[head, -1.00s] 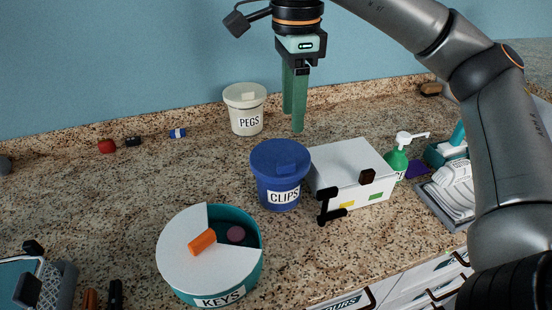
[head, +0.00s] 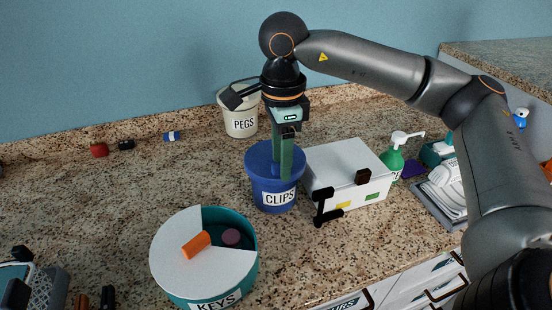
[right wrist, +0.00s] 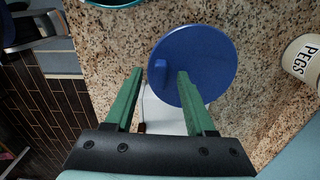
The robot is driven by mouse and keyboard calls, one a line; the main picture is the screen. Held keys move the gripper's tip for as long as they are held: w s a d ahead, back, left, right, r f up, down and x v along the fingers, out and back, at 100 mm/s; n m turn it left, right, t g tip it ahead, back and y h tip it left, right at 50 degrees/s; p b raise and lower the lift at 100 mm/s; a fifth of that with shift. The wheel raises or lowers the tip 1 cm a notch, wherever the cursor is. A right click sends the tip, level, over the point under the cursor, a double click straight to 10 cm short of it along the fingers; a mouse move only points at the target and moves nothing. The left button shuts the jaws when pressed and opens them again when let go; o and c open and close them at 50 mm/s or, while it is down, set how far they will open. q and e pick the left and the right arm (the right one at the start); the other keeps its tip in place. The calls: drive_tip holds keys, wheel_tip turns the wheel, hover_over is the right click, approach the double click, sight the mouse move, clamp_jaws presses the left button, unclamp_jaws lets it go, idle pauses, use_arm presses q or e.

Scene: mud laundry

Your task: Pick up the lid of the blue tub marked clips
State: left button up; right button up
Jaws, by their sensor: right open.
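The blue tub marked CLIPS (head: 278,198) stands upright on the counter with its round blue lid (head: 256,160) on it. In the right wrist view the lid (right wrist: 205,55) shows from above, with a small raised blue grip block (right wrist: 160,74) on top. My right gripper (head: 284,178) points down over the lid, its green fingers hiding the grip block in the head view. In the right wrist view the open fingers (right wrist: 160,75) appear on either side of the block; I cannot tell whether they touch the lid. My left gripper is out of view.
A white box (head: 345,165) with black latches stands close right of the tub. The white PEGS tub (head: 241,122) is behind it, the round KEYS tub (head: 180,265) in front left. A green pump bottle (head: 392,160) is further right.

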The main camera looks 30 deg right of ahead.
drive_tip(key=shift+c, duration=0.2)
clamp_jaws()
drive_tip(key=shift+r, duration=0.15)
idle(0.4)
